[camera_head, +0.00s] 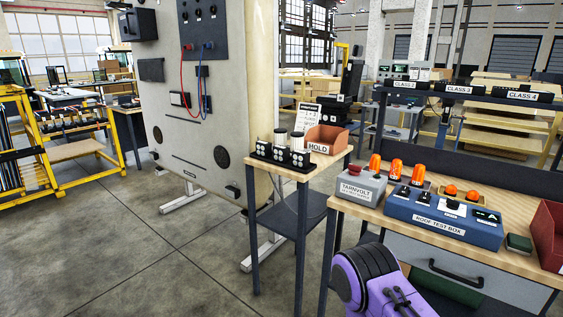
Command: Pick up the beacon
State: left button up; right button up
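Several orange beacons stand on the wooden-topped workbench (345,207) at the right. Three taller ones stand upright in a row: a left beacon (375,163), a middle beacon (396,169) and a right beacon (417,174). Two lower orange domes, a left dome (451,190) and a right dome (472,196), sit further right behind the blue roof test box (440,211). A purple and black part of my own arm shows at the bottom, in front of the bench. No gripper fingertips show, and nothing is seen touching the beacons.
A grey Tarnvolt box (361,187) stands at the bench's left end. A red bin (548,235) and a dark green block (518,243) are at the right. A smaller table (290,171) holds black-based parts and an orange HOLD bin (327,138).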

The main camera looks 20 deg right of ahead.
aim_at(375, 163)
jog(key=u, duration=0.55)
jog(key=i, duration=2.05)
jog(key=z, duration=2.2)
